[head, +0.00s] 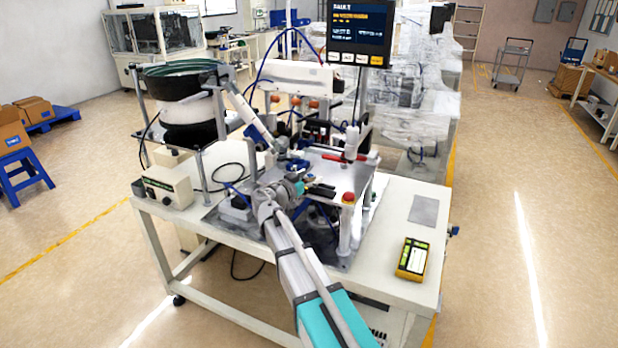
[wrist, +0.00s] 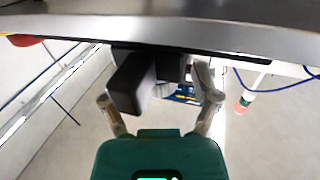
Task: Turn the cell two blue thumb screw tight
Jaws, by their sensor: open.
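My gripper (head: 300,184) reaches in at the bench's metal fixture plate (head: 335,170) in the head view. In the wrist view my gripper (wrist: 156,88) has its two fingers spread, just under a grey plate edge (wrist: 160,32). A dark block (wrist: 132,84) hangs under that edge, between the fingers in the picture; I cannot tell whether they touch it. A small blue part (wrist: 184,92) shows near the right finger, but I cannot tell whether it is the cell two blue thumb screw. No thumb screw is clear in the head view, where my arm covers part of the fixture.
A bowl feeder (head: 183,80) stands at the bench's back left, beside a control box (head: 168,186). A screen (head: 358,32) reading FAULT stands above. A red knob (head: 348,198) and a yellow handheld device (head: 412,258) are to the right. The bench's front right is mostly clear.

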